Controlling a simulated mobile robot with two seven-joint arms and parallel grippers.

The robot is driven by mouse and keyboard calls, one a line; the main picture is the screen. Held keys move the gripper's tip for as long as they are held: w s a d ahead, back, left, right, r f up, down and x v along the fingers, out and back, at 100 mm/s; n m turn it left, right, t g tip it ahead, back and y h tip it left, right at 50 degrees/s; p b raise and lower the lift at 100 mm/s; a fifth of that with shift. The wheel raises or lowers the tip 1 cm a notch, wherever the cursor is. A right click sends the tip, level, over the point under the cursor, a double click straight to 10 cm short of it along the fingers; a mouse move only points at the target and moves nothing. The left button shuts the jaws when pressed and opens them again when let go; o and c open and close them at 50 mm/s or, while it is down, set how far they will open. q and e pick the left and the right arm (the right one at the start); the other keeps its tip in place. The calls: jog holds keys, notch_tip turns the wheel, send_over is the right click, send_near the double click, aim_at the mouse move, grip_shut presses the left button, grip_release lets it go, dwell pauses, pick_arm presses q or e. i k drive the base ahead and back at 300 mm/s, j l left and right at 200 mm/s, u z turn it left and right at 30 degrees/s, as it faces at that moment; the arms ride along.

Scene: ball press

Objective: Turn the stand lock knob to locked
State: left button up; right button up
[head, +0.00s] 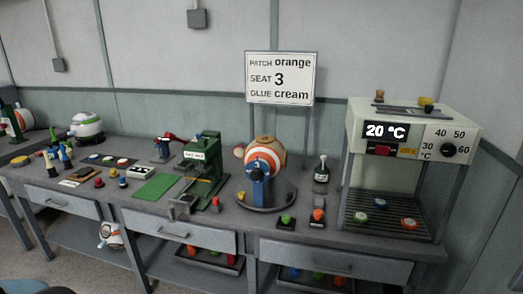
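A white and orange ball (272,150) sits on a blue stand (258,190) near the middle of the bench. The stand rises from a round dark base plate (283,196). A blue round part that looks like the stand lock knob (257,167) is at the top of the stand, in front of the ball. Its markings are too small to read, so I cannot tell whether it is locked. Neither of my grippers is in view.
A green press (203,155) stands left of the ball. A heater cabinet (455,130) reading 20 °C stands at the right. A dark bottle (321,170) and small green (286,218) and orange (318,214) items are near the stand. A sign (281,78) stands behind.

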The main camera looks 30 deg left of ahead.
aim_at(241, 195)
jog(key=i+j+u, duration=0.7)
jog(key=i, duration=0.4)
jog(key=i+u, duration=0.35)
jog(key=i, duration=0.2)
